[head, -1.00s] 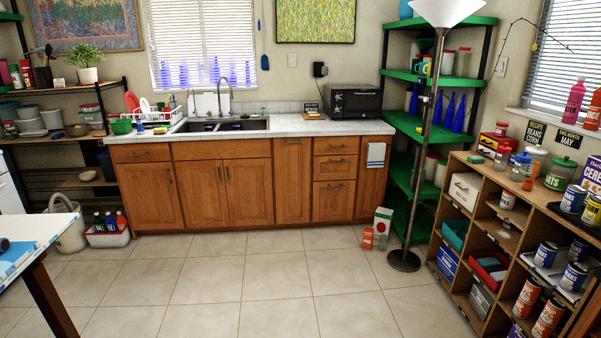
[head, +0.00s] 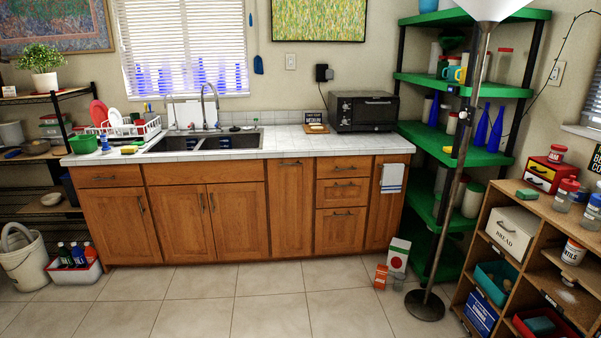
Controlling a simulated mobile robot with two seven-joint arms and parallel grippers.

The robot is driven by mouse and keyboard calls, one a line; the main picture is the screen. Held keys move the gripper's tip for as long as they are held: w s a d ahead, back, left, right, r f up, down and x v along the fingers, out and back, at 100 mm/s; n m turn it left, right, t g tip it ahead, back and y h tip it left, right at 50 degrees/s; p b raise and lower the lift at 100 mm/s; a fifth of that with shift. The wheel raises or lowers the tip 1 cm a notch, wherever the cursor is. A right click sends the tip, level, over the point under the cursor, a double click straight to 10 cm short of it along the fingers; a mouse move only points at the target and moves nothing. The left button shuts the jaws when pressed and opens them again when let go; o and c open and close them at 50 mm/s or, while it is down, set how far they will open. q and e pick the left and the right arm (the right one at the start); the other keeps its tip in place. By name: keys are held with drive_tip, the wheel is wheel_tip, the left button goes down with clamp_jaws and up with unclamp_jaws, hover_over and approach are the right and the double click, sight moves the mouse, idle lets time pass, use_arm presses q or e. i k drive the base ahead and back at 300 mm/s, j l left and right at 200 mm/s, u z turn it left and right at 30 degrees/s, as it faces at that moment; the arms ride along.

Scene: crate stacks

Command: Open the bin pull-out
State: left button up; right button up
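The wooden base cabinets stand along the back wall under the white tiled counter, and all their fronts look closed. A tall narrow front (head: 290,212) with a horizontal handle (head: 290,164) at its top sits between the double doors and the drawers. It looks like the bin pull-out, though no label shows. Another narrow front (head: 384,215) at the right end has a striped towel (head: 393,178) hanging on it. Neither of my grippers is in view.
The tiled floor (head: 270,312) before the cabinets is clear. A floor lamp base (head: 424,305), a carton (head: 398,256) and a small orange box (head: 381,277) stand at right. A bucket (head: 24,258) and a bottle caddy (head: 74,272) stand at left. Wooden cubbies (head: 482,258) stand at front right.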

sight(290, 179)
drive_tip(key=i, duration=1.4)
drive_tip(key=i+z, duration=0.15)
drive_tip(key=i, duration=0.3)
drive_tip(key=i+j+z, duration=0.15)
drive_tip(key=i, duration=0.25)
drive_tip(key=i+j+z, duration=0.1)
drive_tip(key=i, duration=0.35)
drive_tip(key=i+j+z, duration=0.2)
drive_tip(key=i, duration=0.15)
drive_tip(key=i+j+z, duration=0.25)
drive_tip(key=i+l, duration=0.1)
